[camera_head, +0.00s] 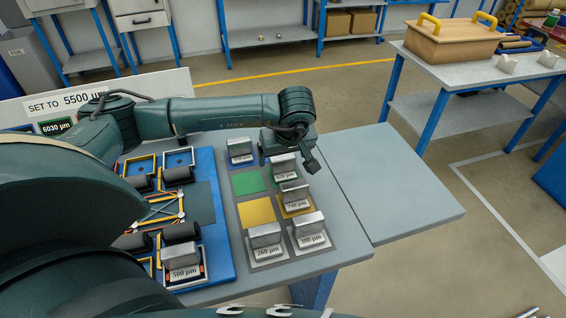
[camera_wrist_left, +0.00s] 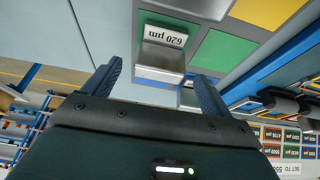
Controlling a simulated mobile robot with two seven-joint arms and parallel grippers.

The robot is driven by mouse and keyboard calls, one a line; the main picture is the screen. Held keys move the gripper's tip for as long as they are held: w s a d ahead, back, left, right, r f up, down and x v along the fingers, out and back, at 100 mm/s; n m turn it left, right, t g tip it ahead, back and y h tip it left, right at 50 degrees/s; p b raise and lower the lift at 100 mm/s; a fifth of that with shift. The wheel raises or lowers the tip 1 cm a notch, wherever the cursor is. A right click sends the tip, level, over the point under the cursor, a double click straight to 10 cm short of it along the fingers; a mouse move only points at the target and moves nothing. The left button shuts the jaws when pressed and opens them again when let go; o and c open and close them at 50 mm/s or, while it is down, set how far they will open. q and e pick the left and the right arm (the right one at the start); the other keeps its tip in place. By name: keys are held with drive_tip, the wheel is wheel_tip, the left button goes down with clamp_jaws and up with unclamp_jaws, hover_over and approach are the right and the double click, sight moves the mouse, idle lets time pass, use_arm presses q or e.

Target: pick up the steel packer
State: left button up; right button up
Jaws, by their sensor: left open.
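Several steel packers, small grey metal blocks with printed micron labels, stand on the work table. One, labelled 620 µm (camera_wrist_left: 165,52), stands on a green square and also shows in the head view (camera_head: 284,160). My left gripper (camera_head: 288,158) is open and empty just over this packer. In the left wrist view its spread fingers (camera_wrist_left: 158,72) point toward the block, which lies ahead between the tips; I cannot tell that they touch it. Other packers read 740 µm (camera_head: 292,192), 380 µm (camera_head: 308,223), 260 µm (camera_head: 264,235) and 500 µm (camera_head: 180,256). Another packer (camera_head: 240,146) stands at the back left.
Bare green (camera_head: 247,182) and yellow (camera_head: 257,213) squares lie among the packers. A blue fixture (camera_head: 208,235) with dark rollers is left of them, below a sign reading SET TO 5500 µm (camera_head: 65,103). The grey table extension (camera_head: 400,185) at right is clear.

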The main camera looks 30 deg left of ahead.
use_arm(q)
drive_tip(key=shift+x, duration=1.2)
drive_tip(key=c, duration=1.2)
drive_tip(key=shift+r, duration=0.1)
drive_tip(key=shift+c, duration=0.2)
